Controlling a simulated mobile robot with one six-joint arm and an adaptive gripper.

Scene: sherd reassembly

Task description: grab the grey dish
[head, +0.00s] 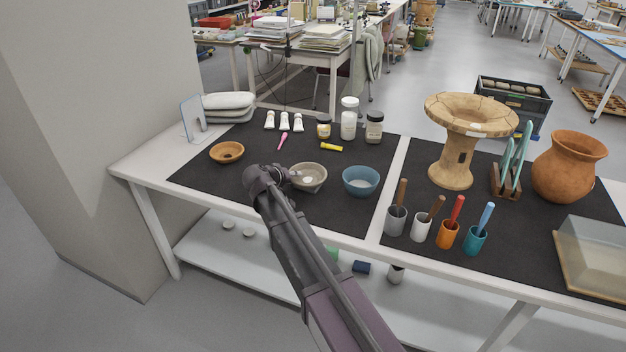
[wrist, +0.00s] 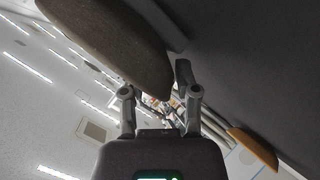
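The grey dish (head: 314,183) is a shallow grey-beige bowl on the dark mat, with a pale patch inside. My gripper (head: 272,176) is just left of it in the head view, low over the mat, and its fingertips are hard to make out there. In the wrist view, my gripper (wrist: 160,92) shows two fingers spread apart with nothing held between them. The grey dish's side (wrist: 105,40) fills the upper left of the wrist view, close to the fingertips. I cannot tell whether they touch it.
A blue bowl (head: 361,181) stands close to the right of the grey dish. An orange-brown dish (head: 227,152) lies to the left and shows in the wrist view (wrist: 254,147). Jars (head: 348,120), tubes and a yellow stick (head: 331,147) lie behind.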

